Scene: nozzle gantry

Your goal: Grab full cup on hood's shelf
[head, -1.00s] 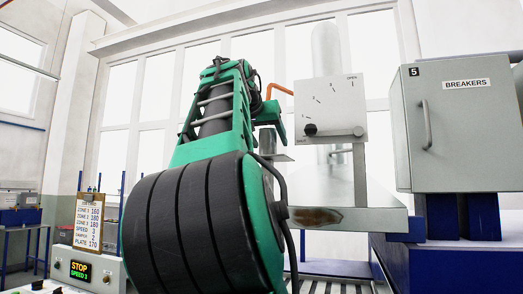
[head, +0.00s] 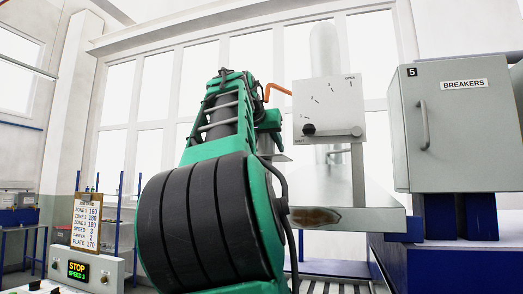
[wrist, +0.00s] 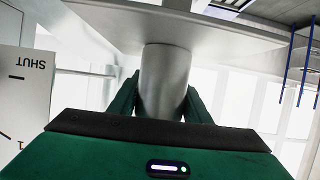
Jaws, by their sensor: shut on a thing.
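In the wrist view a smooth grey metal cup (wrist: 165,75) stands between the two green fingers of my gripper (wrist: 160,100). The fingers are shut on its sides. This view is upside down, and the cup's far end meets or nearly meets the pale hood's shelf (wrist: 215,35). I cannot tell whether they touch. The cup's mouth and contents are hidden. In the head view my gripper (head: 268,119) is small and partly behind my arm. The grey cup (head: 265,143) shows just under it, near the shelf edge (head: 281,157).
A white dial panel (head: 330,108) with a lever is close to the right of my gripper. Below it is a broad grey hood (head: 345,217) with a brown stain. A grey breaker cabinet (head: 460,130) stands further right. A clipboard (head: 86,223) and control box (head: 75,271) are at lower left.

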